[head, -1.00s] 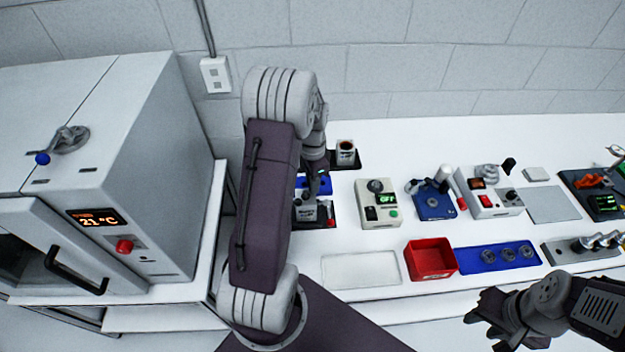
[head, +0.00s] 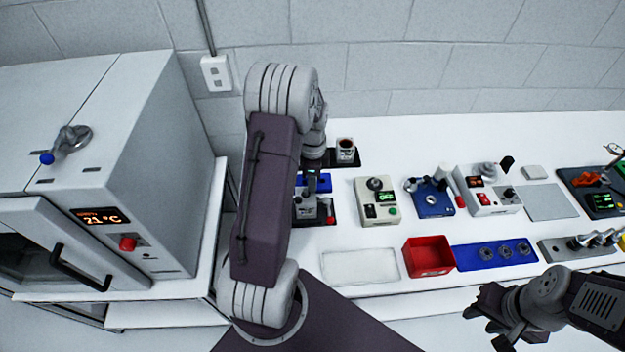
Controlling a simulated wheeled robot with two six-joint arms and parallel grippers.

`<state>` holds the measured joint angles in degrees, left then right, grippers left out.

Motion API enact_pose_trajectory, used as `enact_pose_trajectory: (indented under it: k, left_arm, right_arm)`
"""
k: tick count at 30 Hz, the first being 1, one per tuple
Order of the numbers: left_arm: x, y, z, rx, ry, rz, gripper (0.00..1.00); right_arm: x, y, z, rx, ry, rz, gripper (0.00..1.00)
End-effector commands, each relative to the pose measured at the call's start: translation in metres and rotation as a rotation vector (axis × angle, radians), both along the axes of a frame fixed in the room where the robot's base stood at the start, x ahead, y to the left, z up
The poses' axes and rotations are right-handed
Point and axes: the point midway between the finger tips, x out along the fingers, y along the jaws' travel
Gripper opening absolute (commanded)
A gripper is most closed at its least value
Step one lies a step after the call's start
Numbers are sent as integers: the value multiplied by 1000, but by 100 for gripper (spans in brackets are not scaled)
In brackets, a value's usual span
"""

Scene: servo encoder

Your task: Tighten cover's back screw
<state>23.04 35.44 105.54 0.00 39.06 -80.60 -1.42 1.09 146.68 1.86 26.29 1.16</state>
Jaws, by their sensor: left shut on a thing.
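My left gripper (head: 311,176) points down over a small fixture (head: 308,207) with grey and dark parts at the left end of the bench, beside my arm. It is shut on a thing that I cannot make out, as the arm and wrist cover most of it. The cover and its back screw are too small and too hidden to tell apart. A blue block (head: 322,183) shows just behind the fixture, and a red part (head: 330,217) at its right. My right gripper (head: 487,312) hangs in front of the bench at the lower right, with no object visible in it.
A white oven (head: 150,190) reading 21 °C stands at the left. A cup (head: 346,150) sits on a dark tray behind the fixture. A beige device (head: 379,201), a blue-based tool (head: 431,197), a red bin (head: 427,257) and a white tray (head: 350,267) lie to the right.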

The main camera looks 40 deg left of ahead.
Motion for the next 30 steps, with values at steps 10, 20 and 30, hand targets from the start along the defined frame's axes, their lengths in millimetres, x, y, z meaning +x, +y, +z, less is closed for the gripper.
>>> enact_pose_trajectory:
  k: [10,20,30]
  left_arm:
    - [1,0,1,1,-4,0,33]
    - [1,0,1,1,-2,1,41]
    - [2,1,61,3,-7,1,41]
  right_arm:
    - [0,0,0,0,0,0,36]
    - [0,0,0,0,0,0,36]
    - [0,0,-9,0,0,0,36]
